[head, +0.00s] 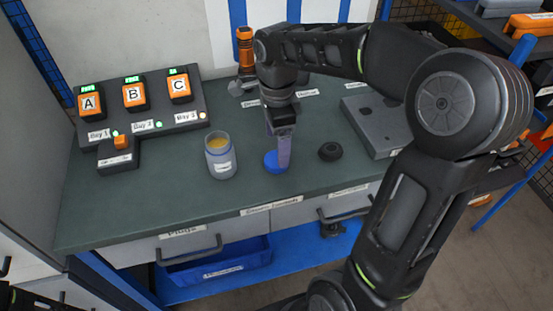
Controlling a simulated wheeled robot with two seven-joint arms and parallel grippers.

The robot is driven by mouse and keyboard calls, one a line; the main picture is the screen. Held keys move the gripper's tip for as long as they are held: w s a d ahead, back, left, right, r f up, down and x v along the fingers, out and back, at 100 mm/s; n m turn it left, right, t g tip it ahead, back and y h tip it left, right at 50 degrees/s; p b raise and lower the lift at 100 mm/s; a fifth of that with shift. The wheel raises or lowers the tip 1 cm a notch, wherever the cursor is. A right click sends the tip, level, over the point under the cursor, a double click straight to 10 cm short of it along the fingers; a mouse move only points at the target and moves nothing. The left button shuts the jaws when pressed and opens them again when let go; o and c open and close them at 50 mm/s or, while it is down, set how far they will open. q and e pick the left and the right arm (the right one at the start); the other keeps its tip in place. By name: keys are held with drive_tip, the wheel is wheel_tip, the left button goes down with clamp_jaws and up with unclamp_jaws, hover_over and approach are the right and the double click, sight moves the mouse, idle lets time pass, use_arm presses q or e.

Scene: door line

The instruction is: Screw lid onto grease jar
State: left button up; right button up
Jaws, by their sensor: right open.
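The grease jar (221,160) stands upright on the green bench top. It is clear, holds yellowish grease, has a white label, and its top is uncovered. The blue lid (271,162) lies on the bench to the right of the jar, apart from it. My right gripper (282,164) points down at the lid and is open. Its finger covers the lid's right part, and I cannot tell whether it touches the lid. My left gripper does not show.
A panel with chargers A, B and C (133,93) stands at the back left. A black round part (330,151) and a grey metal box (377,125) lie to the right. An orange-topped tool (245,50) stands behind.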

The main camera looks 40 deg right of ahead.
sight(276, 159)
drive_tip(key=shift+f, duration=0.15)
wheel_tip(276, 159, down, 5)
drive_tip(key=shift+p, duration=0.35)
drive_tip(key=shift+c, duration=0.3)
drive_tip(key=c, duration=1.3)
wheel_tip(276, 159, up, 10)
drive_tip(key=shift+r, duration=0.1)
idle(0.7)
